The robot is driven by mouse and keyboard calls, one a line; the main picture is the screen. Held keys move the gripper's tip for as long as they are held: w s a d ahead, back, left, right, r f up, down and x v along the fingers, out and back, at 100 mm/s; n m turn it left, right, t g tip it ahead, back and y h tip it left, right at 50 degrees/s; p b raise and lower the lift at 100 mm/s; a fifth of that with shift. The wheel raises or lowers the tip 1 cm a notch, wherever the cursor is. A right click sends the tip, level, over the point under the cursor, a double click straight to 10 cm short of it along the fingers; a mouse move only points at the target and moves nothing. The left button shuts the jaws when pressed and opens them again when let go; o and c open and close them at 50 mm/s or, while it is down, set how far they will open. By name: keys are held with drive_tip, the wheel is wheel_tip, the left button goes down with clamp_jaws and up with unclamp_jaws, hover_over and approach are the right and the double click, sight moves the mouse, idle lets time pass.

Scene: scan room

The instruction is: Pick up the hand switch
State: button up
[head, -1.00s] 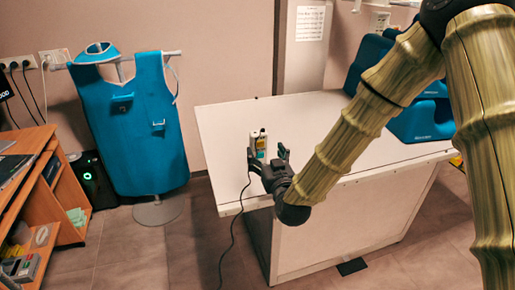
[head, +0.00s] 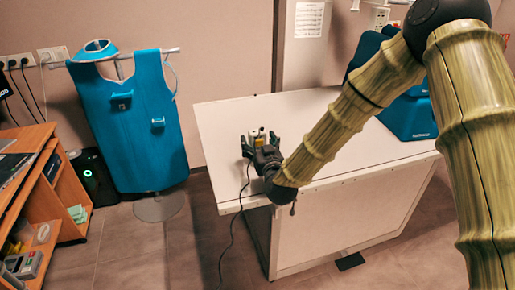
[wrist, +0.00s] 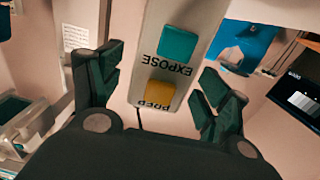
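The hand switch (head: 256,136) stands upright on the white table near its left front corner, partly hidden by my gripper. A dark cord hangs from there over the table edge. In the wrist view the switch (wrist: 172,70) is a grey body with a green EXPOSE button and a yellow PREP button. It lies between my two dark fingers, with gaps visible on both sides. My gripper (head: 262,146) is open around the switch, low over the table; it also shows in the wrist view (wrist: 160,92).
The white table (head: 320,125) is mostly bare to the right of the switch. A blue padded object (head: 410,115) sits at its back right. A blue apron (head: 135,125) hangs on a stand at left. A wooden desk (head: 45,180) is at far left.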

drive_tip(key=c, duration=1.1)
drive_tip(key=shift+o, duration=0.2)
drive_tip(key=shift+r, duration=0.1)
drive_tip(key=shift+r, duration=0.45)
drive_tip(key=shift+s+d+r+b, duration=0.15)
drive_tip(key=shift+r+b, duration=0.15)
drive_tip(key=shift+r, duration=0.3)
drive_tip(key=shift+s+d+r+b, duration=0.1)
drive_tip(key=shift+r+b, duration=0.2)
drive_tip(key=shift+r, duration=0.3)
drive_tip(key=s+d+r+b, duration=0.1)
drive_tip(key=s+d+b, duration=0.1)
drive_tip(key=s+d, duration=0.8)
drive_tip(key=shift+d+r, duration=0.25)
drive_tip(key=shift+d, duration=0.5)
